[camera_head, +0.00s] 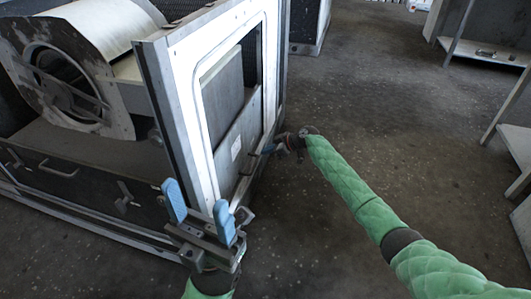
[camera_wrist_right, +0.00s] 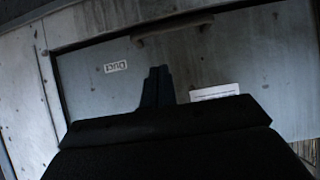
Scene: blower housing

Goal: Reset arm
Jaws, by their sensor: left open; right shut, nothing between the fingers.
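My left gripper (camera_head: 199,211) is open and empty, with two blue fingers pointing up. It is at the front corner of the blower housing in the picture, and I cannot tell whether it touches it. My right arm, in a green padded sleeve, reaches in from the lower right. My right gripper (camera_head: 270,148) is shut and empty beside the housing's side panel. In the right wrist view its fingers (camera_wrist_right: 157,87) are together in front of a grey panel (camera_wrist_right: 90,85), below a handle (camera_wrist_right: 172,27). Whether they touch the panel is unclear.
The blower housing (camera_head: 150,60) fills the upper left, with a round blower (camera_head: 62,80) inside and an open window frame on its right side. Grey shelving (camera_head: 485,52) stands at the right. The speckled floor (camera_head: 370,110) between them is clear apart from my right arm.

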